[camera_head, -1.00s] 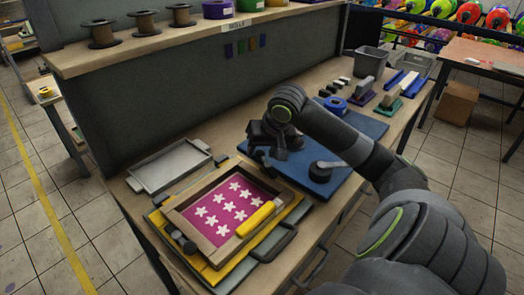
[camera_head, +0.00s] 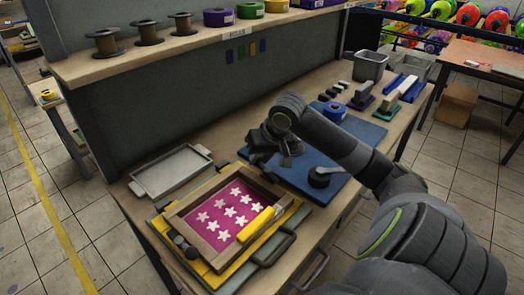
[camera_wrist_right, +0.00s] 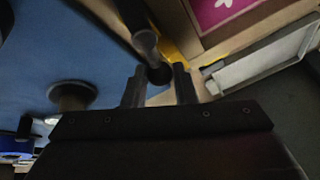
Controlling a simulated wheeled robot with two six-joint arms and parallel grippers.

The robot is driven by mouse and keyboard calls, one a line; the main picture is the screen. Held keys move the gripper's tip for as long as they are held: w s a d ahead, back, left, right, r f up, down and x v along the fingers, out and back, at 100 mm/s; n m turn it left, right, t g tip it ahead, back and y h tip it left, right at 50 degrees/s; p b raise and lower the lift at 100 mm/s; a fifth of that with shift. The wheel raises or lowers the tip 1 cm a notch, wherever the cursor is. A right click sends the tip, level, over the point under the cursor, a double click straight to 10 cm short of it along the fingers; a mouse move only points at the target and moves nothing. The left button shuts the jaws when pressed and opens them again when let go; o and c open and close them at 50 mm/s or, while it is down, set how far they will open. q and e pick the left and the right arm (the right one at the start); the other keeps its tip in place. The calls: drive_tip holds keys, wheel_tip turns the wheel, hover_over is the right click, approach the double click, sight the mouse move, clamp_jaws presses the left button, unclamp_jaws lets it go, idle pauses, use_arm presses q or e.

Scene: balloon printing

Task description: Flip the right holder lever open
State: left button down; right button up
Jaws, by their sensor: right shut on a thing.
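The wood-framed printing screen (camera_head: 192,190) with a magenta panel and white stars lies at the front of the table. My right gripper (camera_head: 262,160) is at the screen's far right corner, by the edge of the blue mat. In the right wrist view, the two dark fingers (camera_wrist_right: 158,84) stand apart with the dark rounded end of the right holder lever (camera_wrist_right: 157,73) between them, and my gripper is shut on it. In the head view the gripper hides this lever. A dark holder (camera_head: 180,240) shows at the screen's left side. My left gripper is not in view.
A yellow-handled tool (camera_head: 256,222) lies on the screen. A grey tray (camera_head: 147,190) lies behind it. The blue mat (camera_head: 352,134) carries a black knob-like tool (camera_head: 318,178). Tape and stamps stand at the back right, near a grey bin (camera_head: 370,66).

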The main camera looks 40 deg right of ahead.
drive_tip(key=shift+a+r+n+y+p, duration=0.3)
drive_tip(key=shift+n+y+p, duration=0.1)
drive_tip(key=shift+n+p, duration=0.5)
drive_tip(key=shift+a+f+n+y+p, duration=0.25)
drive_tip(key=shift+n+y+p, duration=0.15)
drive_tip(key=shift+n+p, duration=0.35)
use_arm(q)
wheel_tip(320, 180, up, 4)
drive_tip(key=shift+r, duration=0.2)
use_arm(e)
drive_tip(key=o, duration=1)
